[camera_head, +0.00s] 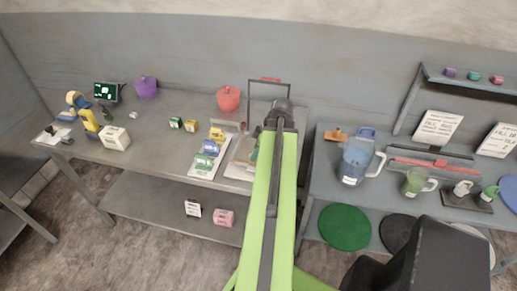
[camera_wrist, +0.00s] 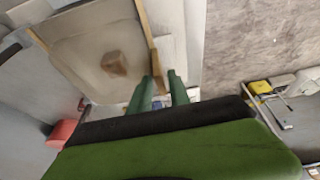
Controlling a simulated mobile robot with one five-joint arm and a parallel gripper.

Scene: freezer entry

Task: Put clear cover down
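A dark-edged upright frame (camera_head: 270,84), seemingly the clear cover, stands at the back right of the left table. A pale tray (camera_head: 236,170) lies in front of it, partly hidden by my green arm. My gripper (camera_head: 280,108) is by the lower part of the frame. In the wrist view, a pale board (camera_wrist: 95,75) with wooden edges carries a brown block (camera_wrist: 114,63). The green fingers of my gripper (camera_wrist: 161,82) are a little apart, at the end of a wooden edge strip. I cannot tell whether they touch it.
A red bucket (camera_head: 228,99) and a white rack of coloured boxes (camera_head: 196,167) stand left of my arm. A gap separates the tables.

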